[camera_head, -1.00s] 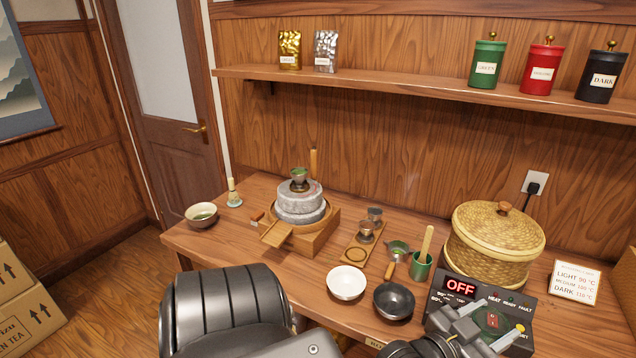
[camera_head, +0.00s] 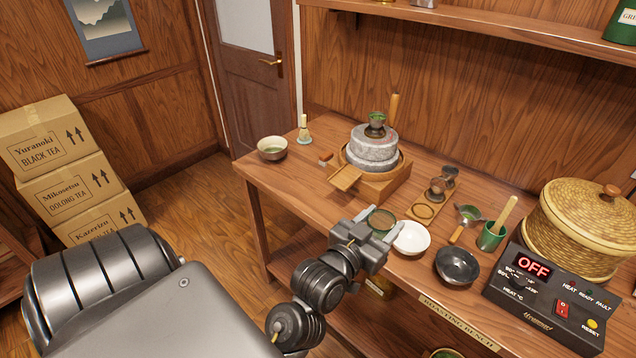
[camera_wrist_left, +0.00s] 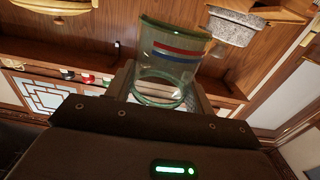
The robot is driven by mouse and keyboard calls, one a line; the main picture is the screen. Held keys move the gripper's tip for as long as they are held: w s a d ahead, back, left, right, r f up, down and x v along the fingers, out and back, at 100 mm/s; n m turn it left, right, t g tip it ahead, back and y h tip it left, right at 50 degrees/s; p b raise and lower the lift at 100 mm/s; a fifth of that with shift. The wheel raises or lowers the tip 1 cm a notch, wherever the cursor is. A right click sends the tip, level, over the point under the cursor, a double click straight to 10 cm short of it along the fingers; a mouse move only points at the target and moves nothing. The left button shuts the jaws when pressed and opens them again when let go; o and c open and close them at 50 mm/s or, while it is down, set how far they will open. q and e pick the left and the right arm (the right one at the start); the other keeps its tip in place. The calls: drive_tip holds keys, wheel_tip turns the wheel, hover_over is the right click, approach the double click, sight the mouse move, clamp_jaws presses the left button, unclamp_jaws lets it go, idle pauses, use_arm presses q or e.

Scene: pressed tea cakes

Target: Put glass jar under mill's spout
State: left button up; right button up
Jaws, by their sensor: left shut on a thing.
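My left gripper (camera_head: 379,226) is shut on the glass jar (camera_head: 381,219), at the front edge of the bench beside the white bowl. In the left wrist view the clear jar (camera_wrist_left: 172,62) has a greenish rim and red and blue bands, and looks empty. The stone mill (camera_head: 372,154) stands on a wooden base behind and to the left of the gripper. Its wooden spout (camera_head: 345,178) points to the front left, apart from the jar. Grey stone of the mill (camera_wrist_left: 230,30) also shows in the left wrist view. My right gripper is not in view.
A white bowl (camera_head: 411,238) and a dark pan (camera_head: 457,266) stand right of the jar. A tea bowl (camera_head: 272,148) and whisk (camera_head: 304,132) stand at the left end. A small brush (camera_head: 326,158) lies near the spout. The roaster (camera_head: 548,290) reads OFF.

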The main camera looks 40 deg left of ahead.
use_arm(q)
drive_tip(key=s+a+f+n+y+b, duration=0.1)
drive_tip(key=s+a+f+y, duration=0.1)
drive_tip(key=a+f, duration=0.65)
drive_tip(key=s+a+f+n+y+b, duration=0.1)
drive_tip(key=s+a+f, duration=0.3)
drive_tip(key=a, duration=0.7)
drive_tip(key=w+p, duration=0.1)
drive_tip(key=w, duration=0.3)
drive_tip(key=w+a+f+p, duration=0.1)
drive_tip(key=w, duration=0.4)
drive_tip(key=w+a+p, duration=0.1)
drive_tip(key=w, duration=0.4)
drive_tip(key=shift+w+a+f, duration=0.15)
drive_tip(key=shift+a+f, duration=0.05)
drive_tip(key=w, duration=0.2)
drive_tip(key=w+p, duration=0.1)
drive_tip(key=w, duration=0.1)
drive_tip(key=shift+a, duration=0.4)
drive_tip(key=shift+f, duration=0.1)
drive_tip(key=shift+s, duration=0.15)
drive_tip(key=o, duration=1)
drive_tip(key=shift+f, duration=0.1)
